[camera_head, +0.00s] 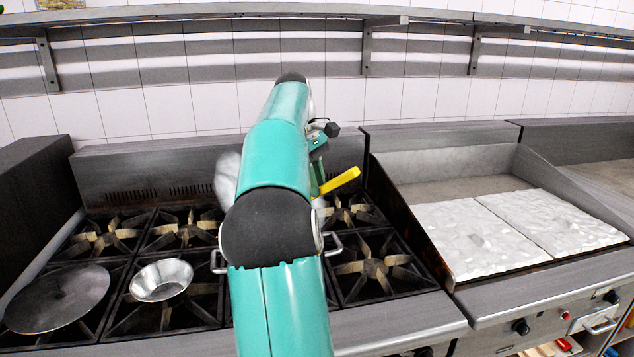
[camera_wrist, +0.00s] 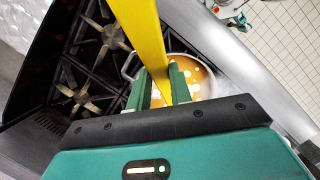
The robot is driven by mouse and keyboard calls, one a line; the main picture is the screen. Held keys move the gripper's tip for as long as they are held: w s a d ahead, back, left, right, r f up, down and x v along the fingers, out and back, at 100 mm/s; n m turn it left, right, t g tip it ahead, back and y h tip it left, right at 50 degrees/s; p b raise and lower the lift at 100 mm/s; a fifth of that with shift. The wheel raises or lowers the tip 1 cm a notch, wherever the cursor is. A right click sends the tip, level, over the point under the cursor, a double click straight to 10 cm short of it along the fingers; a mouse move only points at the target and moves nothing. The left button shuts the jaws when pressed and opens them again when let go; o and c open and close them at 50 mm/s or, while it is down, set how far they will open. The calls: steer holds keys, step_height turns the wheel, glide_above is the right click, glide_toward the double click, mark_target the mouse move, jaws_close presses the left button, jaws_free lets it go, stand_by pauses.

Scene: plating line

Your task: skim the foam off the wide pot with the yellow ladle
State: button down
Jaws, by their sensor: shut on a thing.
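My gripper (camera_wrist: 160,84) is shut on the yellow ladle (camera_wrist: 146,35), with its green fingers on either side of the handle. In the head view the gripper (camera_head: 317,172) is partly hidden by my arm, and the yellow handle (camera_head: 340,181) sticks out to the right. The wide pot (camera_wrist: 129,66) shows beyond the fingers in the wrist view. It holds orange-brown liquid with white foam patches (camera_wrist: 196,86). In the head view my arm hides most of the pot; its side handles (camera_head: 333,244) show. The ladle's bowl is hidden, so I cannot tell whether it touches the liquid.
A metal bowl (camera_head: 161,280) and a flat round pan (camera_head: 57,299) sit on the left burners. A griddle (camera_head: 440,188) with white rough slabs stands right of the stove. A shelf (camera_head: 420,18) runs along the wall. A whitish cloud (camera_head: 227,178) shows left of my arm.

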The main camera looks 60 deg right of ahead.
step_height(320, 180, down, 12)
steer(key=shift+f, duration=0.2)
stand_by(1.0)
stand_by(0.4)
